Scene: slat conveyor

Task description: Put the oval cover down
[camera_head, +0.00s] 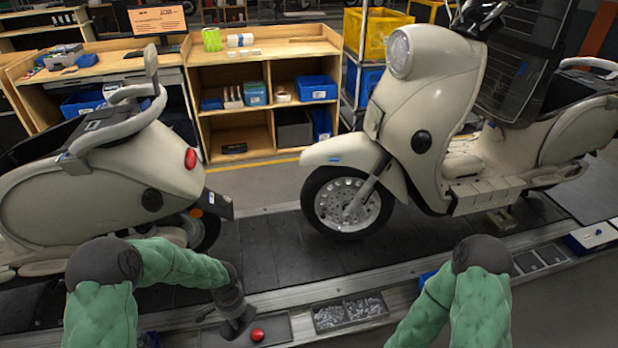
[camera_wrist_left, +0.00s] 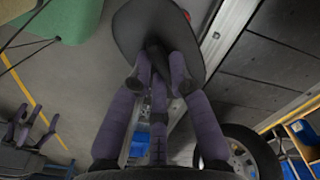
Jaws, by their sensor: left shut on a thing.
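The oval cover (camera_wrist_left: 128,28) is a dark grey, smooth oval plate, seen large at the top of the left wrist view. My left gripper (camera_wrist_left: 156,78) is shut on it, its purple-grey fingers closed at the cover's lower middle. In the head view my left gripper (camera_head: 236,309) points down at the near edge of the conveyor, beside a red button (camera_head: 257,334). The cover is small and hard to make out there, partly hidden by the gripper. My right gripper is not in view; only its green-sleeved arm shows.
Bins of small metal parts (camera_head: 348,312) lie right of the left gripper on the conveyor's near rail. A cream scooter (camera_head: 430,120) stands on the slats (camera_head: 270,255), another (camera_head: 110,190) at left. A wooden shelf (camera_head: 260,75) stands behind. Slats between the scooters are clear.

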